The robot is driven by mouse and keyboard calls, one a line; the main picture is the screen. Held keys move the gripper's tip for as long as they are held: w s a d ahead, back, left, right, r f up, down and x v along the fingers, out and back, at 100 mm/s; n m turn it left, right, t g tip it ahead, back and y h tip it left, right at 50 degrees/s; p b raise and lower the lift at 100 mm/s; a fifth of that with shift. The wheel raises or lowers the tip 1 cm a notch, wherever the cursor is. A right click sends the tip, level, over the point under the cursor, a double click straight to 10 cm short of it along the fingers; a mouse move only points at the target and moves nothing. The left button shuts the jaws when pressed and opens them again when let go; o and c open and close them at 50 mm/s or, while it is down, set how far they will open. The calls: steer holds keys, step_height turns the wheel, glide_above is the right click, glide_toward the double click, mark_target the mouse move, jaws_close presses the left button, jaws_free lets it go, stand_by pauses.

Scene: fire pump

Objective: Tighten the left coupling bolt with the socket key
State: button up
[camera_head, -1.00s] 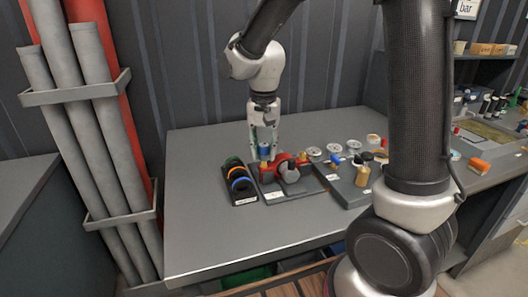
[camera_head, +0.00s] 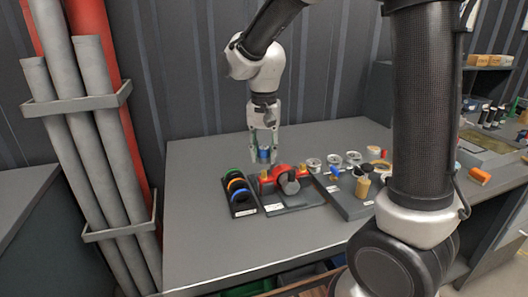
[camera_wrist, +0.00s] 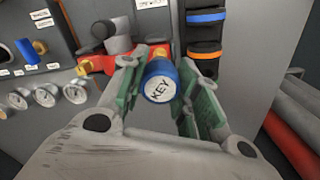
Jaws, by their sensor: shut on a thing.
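The socket key (camera_wrist: 158,86) has a round blue head marked KEY. My gripper (camera_head: 264,154) is shut on it, with green-padded fingers on either side, as the wrist view also shows. The key (camera_head: 264,156) hangs upright above the table. In the wrist view the coupling (camera_wrist: 96,63) lies beyond the fingers.
A black rack with coloured rings (camera_head: 238,195) stands left of the pump's plate. The table's left part (camera_head: 195,220) is clear. Grey pipes (camera_head: 88,130) stand at the left wall.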

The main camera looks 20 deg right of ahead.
mark_target(264, 171)
steer(key=n, duration=0.6)
steer(key=shift+n, duration=0.4)
steer(key=n, duration=1.4)
steer(key=shift+n, duration=0.3)
steer(key=n, duration=0.5)
steer(key=shift+n, duration=0.4)
steer(key=shift+a+r, duration=0.1)
steer(key=shift+r, duration=0.2)
steer(key=shift+r+m, duration=0.25)
steer(key=shift+m, duration=0.15)
steer(key=shift+r+m, duration=0.1)
steer(key=shift+m, duration=0.6)
steer(key=m, duration=0.4)
steer(key=shift+f, duration=1.45)
steer(key=shift+f, duration=1.5)
